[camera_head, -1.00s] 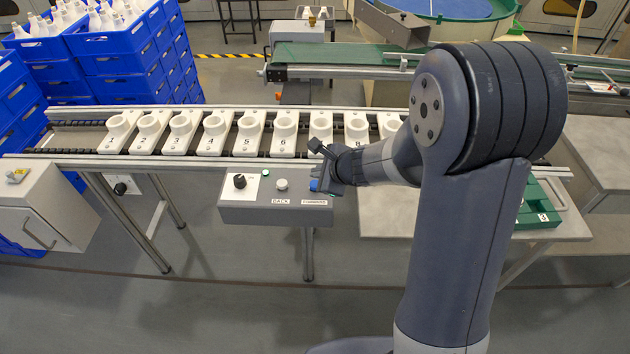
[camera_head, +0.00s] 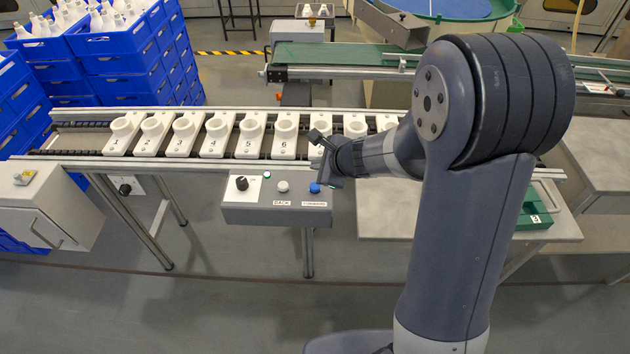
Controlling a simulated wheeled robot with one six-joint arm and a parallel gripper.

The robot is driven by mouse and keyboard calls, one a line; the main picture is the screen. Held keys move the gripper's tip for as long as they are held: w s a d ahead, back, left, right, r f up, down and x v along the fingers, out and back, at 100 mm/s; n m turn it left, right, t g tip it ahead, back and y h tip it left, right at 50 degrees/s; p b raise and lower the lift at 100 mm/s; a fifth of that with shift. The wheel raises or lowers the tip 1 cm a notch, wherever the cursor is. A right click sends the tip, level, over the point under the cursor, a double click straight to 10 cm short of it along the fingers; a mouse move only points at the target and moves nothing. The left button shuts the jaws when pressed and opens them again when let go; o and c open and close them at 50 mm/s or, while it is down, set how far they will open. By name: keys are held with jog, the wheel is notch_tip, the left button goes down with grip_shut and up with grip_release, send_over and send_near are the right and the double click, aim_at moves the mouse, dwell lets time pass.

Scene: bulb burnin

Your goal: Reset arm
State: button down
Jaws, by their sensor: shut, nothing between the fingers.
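My gripper (camera_head: 324,156) is dark and seen from the side at the end of my arm. It is shut and empty, above the right end of the grey control box (camera_head: 245,213). My arm comes in from the lower right and bends at a large dark joint. It hides part of the row of white numbered holders (camera_head: 250,133) on the conveyor behind the gripper.
The control box also has a black knob (camera_head: 242,183) and a white button (camera_head: 282,186). Blue crates (camera_head: 125,65) with white bottles stand at the back left. A grey table (camera_head: 385,215) with a green tray (camera_head: 533,221) is partly behind my arm. The floor in front is clear.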

jog(key=shift+f, duration=0.1)
jog(key=shift+f+b, duration=1)
jog(key=shift+f, duration=0.05)
jog(key=r+p, duration=0.1)
jog(key=p, duration=0.2)
jog(key=shift+r, duration=0.35)
notch_tip(320, 180, up, 4)
jog(key=p, duration=0.3)
jog(key=shift+r, duration=0.2)
